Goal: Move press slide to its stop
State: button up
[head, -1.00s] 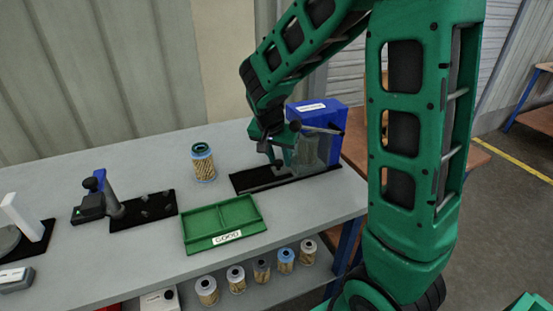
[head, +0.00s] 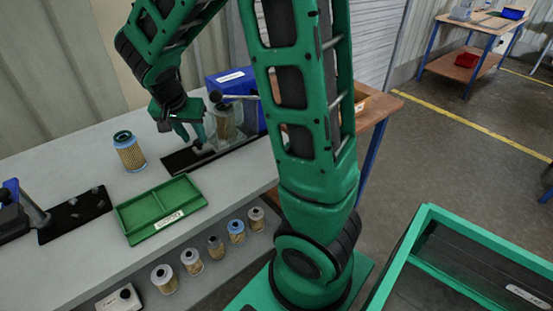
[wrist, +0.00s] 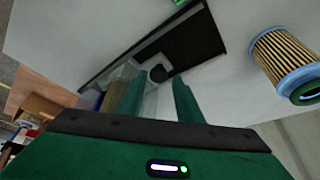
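The press is a blue housing (head: 238,85) with a white label, a lever and a clear guard, at the right end of the bench. A tan, cartridge-like shape (head: 227,124) shows through the guard. The press slide, a small grey piece (head: 203,147), sits on a black base rail (head: 178,162) left of the guard; my fingers partly hide it. My gripper (head: 188,132) points down just over the rail. In the wrist view, its green fingers (wrist: 160,95) are apart, with a dark rounded knob (wrist: 159,73) just beyond their tips. I see no grip on it.
A blue-capped filter cartridge (head: 129,152) stands left of the rail. A green divided tray (head: 160,205) lies in front. A black fixture plate (head: 75,214) is further left. Several cartridges (head: 191,262) stand on the lower shelf. A green-framed bin (head: 455,262) is at the right.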

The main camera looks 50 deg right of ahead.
jog(key=v, duration=0.9)
jog(key=s+d+f+n+g+y, duration=0.1)
jog(key=s+d, duration=0.1)
jog(key=s, duration=0.7)
jog(key=s+d+f+n+g+y, duration=0.1)
jog(key=s+d+n, duration=0.1)
jog(key=s, duration=0.7)
jog(key=s+d+f+n+y, duration=0.1)
jog(key=s+d, duration=0.3)
jog(key=s, duration=0.6)
jog(key=shift+f+n+g+y, duration=0.3)
jog(key=shift+f+g+y, duration=0.05)
jog(key=shift+g+y, duration=0.05)
jog(key=shift+w+d, duration=0.1)
jog(key=shift+d, duration=0.05)
